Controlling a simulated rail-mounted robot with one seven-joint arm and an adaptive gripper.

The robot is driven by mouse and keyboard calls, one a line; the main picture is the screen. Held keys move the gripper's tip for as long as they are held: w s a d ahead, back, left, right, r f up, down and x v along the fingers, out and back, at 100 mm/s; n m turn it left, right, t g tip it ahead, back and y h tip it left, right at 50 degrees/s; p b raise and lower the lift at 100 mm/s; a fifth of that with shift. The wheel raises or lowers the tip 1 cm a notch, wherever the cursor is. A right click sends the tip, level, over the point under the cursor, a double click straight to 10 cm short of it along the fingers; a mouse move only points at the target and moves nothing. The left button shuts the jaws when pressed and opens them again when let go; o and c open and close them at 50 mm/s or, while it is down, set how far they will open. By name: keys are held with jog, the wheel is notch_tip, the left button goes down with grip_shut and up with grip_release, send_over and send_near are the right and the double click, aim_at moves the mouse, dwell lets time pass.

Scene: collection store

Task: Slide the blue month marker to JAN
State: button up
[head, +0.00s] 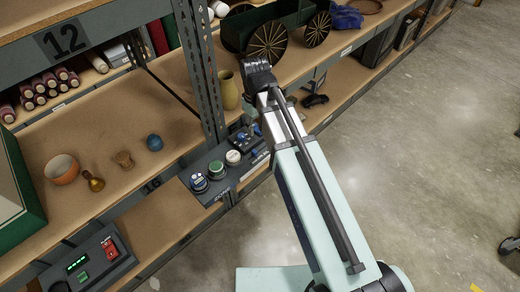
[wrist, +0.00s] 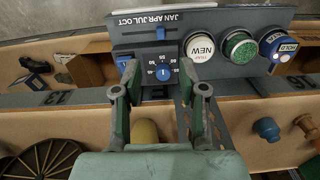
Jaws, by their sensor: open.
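In the wrist view, a dark control panel (wrist: 222,72) carries the white label JAN APR JUL OCT (wrist: 160,17). Contact with the panel cannot be judged. In the head view the panel (head: 219,187) is on the shelf front, and my arm partly hides its far end.
A yellow vase (head: 228,90) and a wheeled cart model (head: 268,38) stand nearby. A shelf upright (head: 203,75) rises behind the panel.

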aim_at(255, 152)
jog(key=f, duration=1.5)
jog(key=shift+w+a, duration=0.25)
jog(key=shift+a, duration=0.05)
grip_shut()
